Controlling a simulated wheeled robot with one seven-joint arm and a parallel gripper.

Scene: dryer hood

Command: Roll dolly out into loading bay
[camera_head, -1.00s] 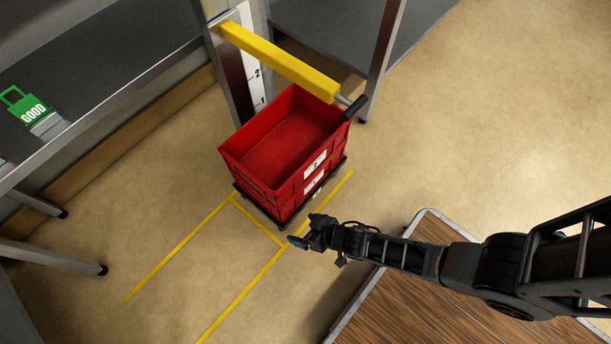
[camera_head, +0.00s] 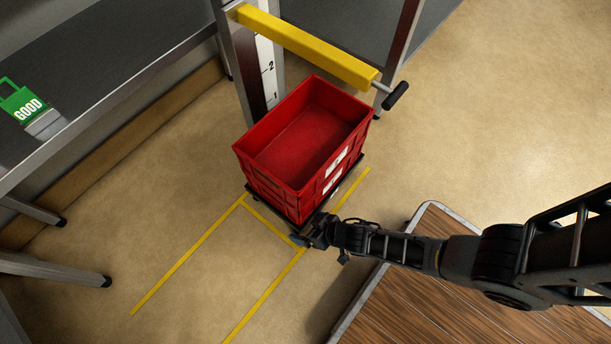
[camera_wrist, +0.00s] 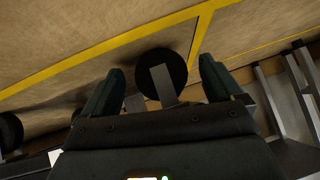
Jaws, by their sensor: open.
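The low black dolly (camera_head: 266,209) stands under the red crates (camera_head: 303,145), and mostly only its dark rim shows in the head view. The crates appear stacked, and the top one is empty. Yellow floor lines (camera_head: 190,253) mark a bay running from the dolly toward the lower left. My gripper (camera_head: 309,240) is low at the dolly's near corner. In the wrist view my gripper (camera_wrist: 161,68) is open, with a dark round wheel (camera_wrist: 163,62) and a grey bracket (camera_wrist: 161,82) showing between its fingers. I cannot tell whether it touches the dolly.
A yellow bar (camera_head: 310,48) with a black handle (camera_head: 396,96) extends from the scale post (camera_head: 265,75) above and behind the crates. A grey table (camera_head: 95,75) with a green tag (camera_head: 22,103) stands left. A wood-topped platform (camera_head: 440,295) is lower right. The marked floor is clear.

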